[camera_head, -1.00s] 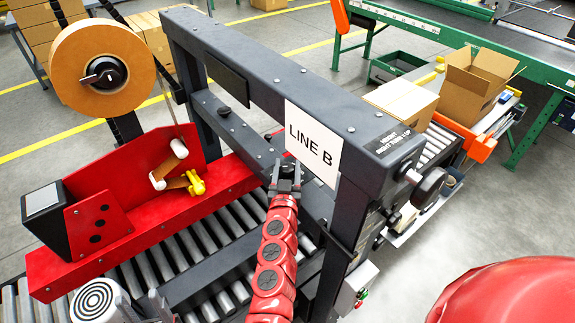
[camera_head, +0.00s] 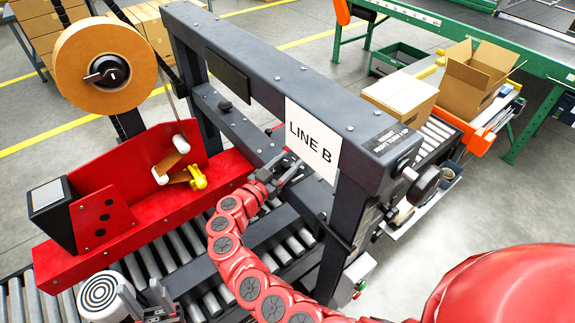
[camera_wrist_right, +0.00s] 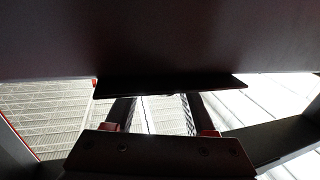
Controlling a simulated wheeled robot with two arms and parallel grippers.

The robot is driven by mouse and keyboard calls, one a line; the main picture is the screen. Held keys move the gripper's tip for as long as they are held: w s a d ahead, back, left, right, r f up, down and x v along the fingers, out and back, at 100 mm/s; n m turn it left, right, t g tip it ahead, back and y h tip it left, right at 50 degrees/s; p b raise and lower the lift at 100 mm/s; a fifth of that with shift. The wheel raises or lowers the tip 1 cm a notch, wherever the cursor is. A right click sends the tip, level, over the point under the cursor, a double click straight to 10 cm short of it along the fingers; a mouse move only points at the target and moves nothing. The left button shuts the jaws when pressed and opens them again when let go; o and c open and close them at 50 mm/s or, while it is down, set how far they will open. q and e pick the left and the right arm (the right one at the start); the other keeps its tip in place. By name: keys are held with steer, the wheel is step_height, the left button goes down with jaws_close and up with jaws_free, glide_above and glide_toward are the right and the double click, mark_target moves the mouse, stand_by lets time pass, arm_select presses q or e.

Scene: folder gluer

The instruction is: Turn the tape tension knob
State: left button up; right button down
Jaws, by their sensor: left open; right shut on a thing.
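A yellow knob-like part (camera_head: 197,178) sits beside the white rollers on the red plate (camera_head: 150,150). I cannot tell which is the tension knob. My right gripper (camera_head: 282,172) is by the dark frame, left of the LINE B sign, well right of both knobs. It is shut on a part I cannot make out. The right wrist view shows a dark plate (camera_wrist_right: 170,86) close ahead. My left gripper (camera_head: 146,298) is open at the bottom left, below the red plate.
The dark gantry beam (camera_head: 300,85) crosses above the roller conveyor (camera_head: 190,240). A black knob (camera_head: 424,180) sticks out at its near end. A round part with concentric rings (camera_head: 99,293) is beside my left gripper. Boxes (camera_head: 400,92) stand behind right.

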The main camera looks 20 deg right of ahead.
steer(key=shift+f+m+g+h+b, duration=0.1)
steer(key=shift+m+g+h+b, duration=0.85)
steer(key=shift+b, duration=1.65)
steer(key=shift+m+g+h+b, duration=0.35)
steer(key=shift+m+g+b, duration=0.7)
steer(key=shift+g+b, duration=1.25)
steer(key=shift+b, duration=0.8)
steer(key=shift+m, duration=0.3)
steer(key=shift+c, duration=1.3)
jaws_free()
steer(key=shift+d, duration=0.1)
steer(key=shift+a, duration=0.2)
